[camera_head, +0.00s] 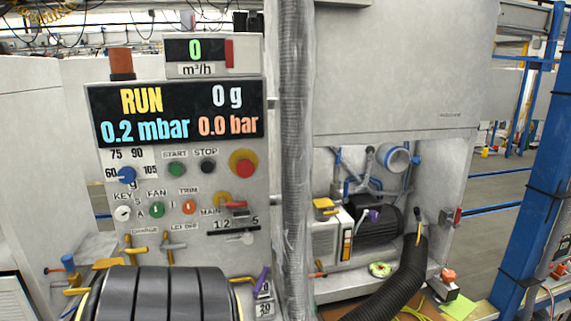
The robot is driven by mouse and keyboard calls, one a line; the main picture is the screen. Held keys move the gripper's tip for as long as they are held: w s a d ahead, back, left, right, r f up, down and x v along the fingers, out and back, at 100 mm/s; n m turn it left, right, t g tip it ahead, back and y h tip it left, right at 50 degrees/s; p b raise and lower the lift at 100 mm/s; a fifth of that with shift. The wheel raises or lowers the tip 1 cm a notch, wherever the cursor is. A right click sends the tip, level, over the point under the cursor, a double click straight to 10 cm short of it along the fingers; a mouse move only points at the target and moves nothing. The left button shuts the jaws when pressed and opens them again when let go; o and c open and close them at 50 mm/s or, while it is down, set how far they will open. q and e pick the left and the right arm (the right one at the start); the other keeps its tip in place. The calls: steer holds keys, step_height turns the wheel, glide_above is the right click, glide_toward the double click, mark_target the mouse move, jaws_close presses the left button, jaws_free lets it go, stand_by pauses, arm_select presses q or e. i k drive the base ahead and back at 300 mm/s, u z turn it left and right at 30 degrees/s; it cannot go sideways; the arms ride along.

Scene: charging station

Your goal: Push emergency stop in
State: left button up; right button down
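The emergency stop (245,168) is a red mushroom button on a yellow round base. It sits at the right of the grey control panel (150,250), right of the START and STOP buttons. Nothing covers it. From this front view I cannot tell whether it is pressed in or out. Neither my left nor my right gripper shows in the head view.
The green START button (177,169) and black STOP button (207,166) are left of it. A display (178,113) reading RUN is above. A grey vertical hose (295,150) runs close right of the panel. A dark segmented drum (150,291) is below.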

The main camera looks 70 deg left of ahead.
mark_target(245, 169)
steer(key=u, duration=0.75)
steer(key=i, duration=1.1)
steer(key=u, duration=1.4)
steer(key=i, duration=0.2)
steer(key=u, duration=0.1)
